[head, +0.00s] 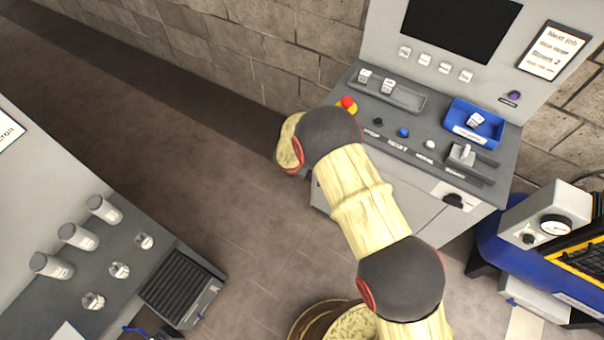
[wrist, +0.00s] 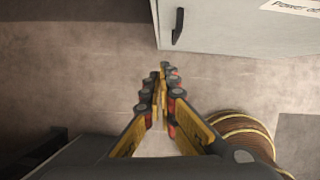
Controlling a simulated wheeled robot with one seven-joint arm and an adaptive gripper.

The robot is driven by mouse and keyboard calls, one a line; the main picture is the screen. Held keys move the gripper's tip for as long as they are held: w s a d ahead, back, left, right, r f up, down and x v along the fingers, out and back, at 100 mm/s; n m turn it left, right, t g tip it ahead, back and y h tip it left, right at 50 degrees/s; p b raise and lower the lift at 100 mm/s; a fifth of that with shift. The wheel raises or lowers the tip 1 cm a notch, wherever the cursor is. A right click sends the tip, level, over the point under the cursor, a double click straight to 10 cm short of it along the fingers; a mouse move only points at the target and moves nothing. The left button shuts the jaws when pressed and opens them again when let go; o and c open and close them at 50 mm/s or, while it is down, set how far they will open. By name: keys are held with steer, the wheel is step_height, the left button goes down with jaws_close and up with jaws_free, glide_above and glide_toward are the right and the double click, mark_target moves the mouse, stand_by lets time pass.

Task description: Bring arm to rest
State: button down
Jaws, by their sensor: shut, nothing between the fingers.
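My arm reaches up and across the middle of the head view, bent in front of the grey control console (head: 340,95). My gripper is hidden in the head view. In the wrist view my gripper (wrist: 162,70) shows with its yellow and black fingers closed together at the tips. Nothing is between the fingers. It points over bare brown floor (wrist: 80,85), close to a pale cabinet (wrist: 240,25) with a dark handle, and it touches nothing that I can see.
The console carries buttons, a red knob (head: 348,103) and a blue tray (head: 466,128). A grey bench (head: 120,262) with several cylinders stands at the left. A blue machine with a gauge (head: 553,225) stands at the right. Open floor (head: 170,150) lies between bench and console.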

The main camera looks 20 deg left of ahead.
steer(key=v, duration=0.5)
steer(key=shift+a, duration=0.1)
